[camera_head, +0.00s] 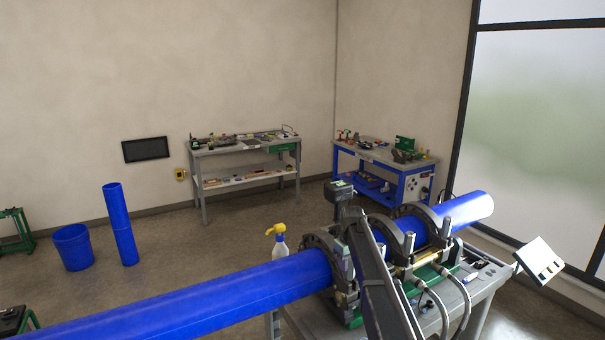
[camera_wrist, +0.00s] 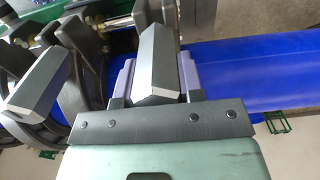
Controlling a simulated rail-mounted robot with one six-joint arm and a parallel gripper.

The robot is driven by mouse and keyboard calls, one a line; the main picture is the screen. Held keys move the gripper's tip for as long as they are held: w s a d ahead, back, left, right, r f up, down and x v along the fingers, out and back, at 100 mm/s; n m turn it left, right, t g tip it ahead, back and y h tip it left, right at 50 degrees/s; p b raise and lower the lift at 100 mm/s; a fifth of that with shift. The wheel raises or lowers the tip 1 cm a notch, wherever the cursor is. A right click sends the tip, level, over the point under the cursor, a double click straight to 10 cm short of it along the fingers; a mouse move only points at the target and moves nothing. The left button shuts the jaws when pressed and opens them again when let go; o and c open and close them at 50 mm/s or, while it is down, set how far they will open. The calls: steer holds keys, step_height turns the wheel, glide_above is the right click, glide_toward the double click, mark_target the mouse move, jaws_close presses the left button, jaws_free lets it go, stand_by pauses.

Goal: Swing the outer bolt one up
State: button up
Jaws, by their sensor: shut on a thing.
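In the wrist view, my gripper (camera_wrist: 157,62) has its two purple fingers on either side of a grey, angular clamp bolt (camera_wrist: 155,78) and is shut on it. This bolt stands at the clamp nearest the long bare run of the blue pipe (camera_wrist: 250,75), so it appears to be the outer one. A second grey bolt (camera_wrist: 36,80) lies tilted to the left, apart from my fingers. In the head view, the clamp rings (camera_head: 405,225) sit around the blue pipe (camera_head: 220,297). My arm crosses in front of them, and my fingertips cannot be made out there.
The fusion cart (camera_head: 482,282) carries hoses and a tilted white panel (camera_head: 540,258) at right. A spray bottle (camera_head: 279,243) stands beside the pipe. Two workbenches (camera_head: 245,148) (camera_head: 385,158) stand by the walls. A blue bucket (camera_head: 73,247) and upright pipe (camera_head: 120,224) are at left.

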steer(key=shift+w, duration=0.15)
steer(key=shift+w+a, duration=0.1)
steer(key=shift+a, duration=0.05)
steer(key=shift+w+a, duration=0.1)
steer(key=shift+w, duration=0.1)
steer(key=shift+w+f, duration=0.1)
steer(key=shift+w, duration=0.05)
stand_by(0.3)
steer(key=shift+w+a, duration=0.1)
steer(key=shift+w+a, duration=0.1)
steer(key=shift+w, duration=0.1)
stand_by(0.3)
